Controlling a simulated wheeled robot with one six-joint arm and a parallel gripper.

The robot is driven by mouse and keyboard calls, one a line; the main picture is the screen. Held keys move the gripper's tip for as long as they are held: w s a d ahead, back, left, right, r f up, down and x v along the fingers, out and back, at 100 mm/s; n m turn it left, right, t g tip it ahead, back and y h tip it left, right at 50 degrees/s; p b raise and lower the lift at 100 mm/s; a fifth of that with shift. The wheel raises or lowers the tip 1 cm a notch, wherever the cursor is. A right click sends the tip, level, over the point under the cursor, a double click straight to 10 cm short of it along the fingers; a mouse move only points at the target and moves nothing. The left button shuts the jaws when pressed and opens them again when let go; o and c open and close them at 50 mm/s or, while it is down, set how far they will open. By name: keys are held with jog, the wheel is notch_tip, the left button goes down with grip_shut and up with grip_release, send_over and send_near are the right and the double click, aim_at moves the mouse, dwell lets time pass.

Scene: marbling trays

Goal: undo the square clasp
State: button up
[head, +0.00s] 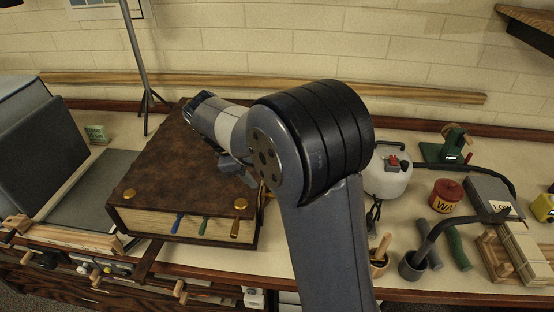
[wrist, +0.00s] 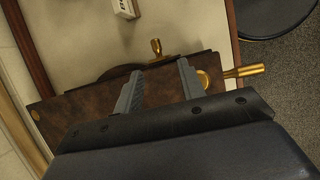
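A thick brown leather-covered book (head: 172,165) lies on the bench in the head view, and its cover edge (wrist: 85,103) shows in the wrist view. Two brass fittings stand at that edge in the wrist view: a small one with a cross-piece (wrist: 156,48) and a longer brass bar (wrist: 243,71). I cannot tell which belongs to the square clasp; no square outline is clear. My gripper (wrist: 160,67) is open above the cover, with nothing visible between its fingers. In the head view my arm hides much of the book's right side.
A grey box (head: 38,140) stands left. A thin stand (head: 136,60) rises behind the book.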

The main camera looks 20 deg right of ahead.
jog(key=shift+w+r, duration=0.1)
jog(key=shift+w, duration=0.35)
jog(key=p+x, duration=0.1)
jog(key=x, duration=0.9)
jog(key=shift+s+d+f, duration=0.1)
jog(key=shift+d+f, duration=0.1)
jog(key=shift+f, duration=0.05)
jog(key=shift+c, duration=0.4)
grip_shut()
